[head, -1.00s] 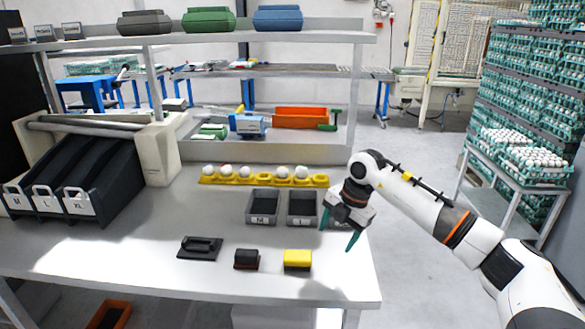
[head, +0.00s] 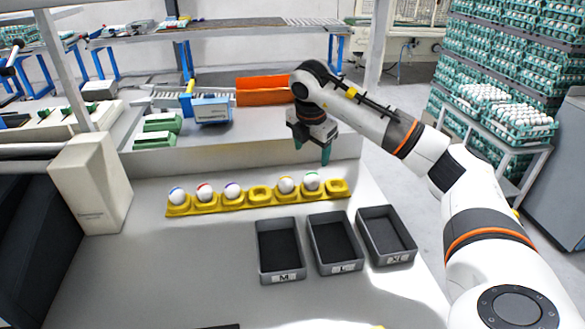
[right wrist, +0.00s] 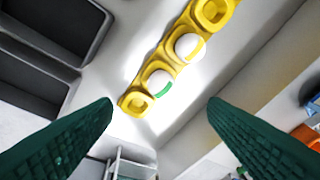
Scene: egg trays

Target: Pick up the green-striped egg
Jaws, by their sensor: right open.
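The green-striped egg (head: 312,182) is white with a green band. It sits in the yellow egg holder (head: 338,188), beside the empty cup at the right end. In the right wrist view the egg (right wrist: 159,84) lies between and beyond the fingertips, its green band facing the right finger. My right gripper (head: 312,153) is open and empty, its green fingers pointing down above and apart from this egg. The right wrist view shows both fingers (right wrist: 160,102) spread wide. My left gripper is not in view.
A yellow-striped egg (head: 286,185) is the close neighbour on the left. An empty cup and several more striped eggs follow. Grey bins (head: 281,262) labelled by size stand in front. An orange bin (head: 264,91) is on the ledge behind. The table in front of the holder's left part is clear.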

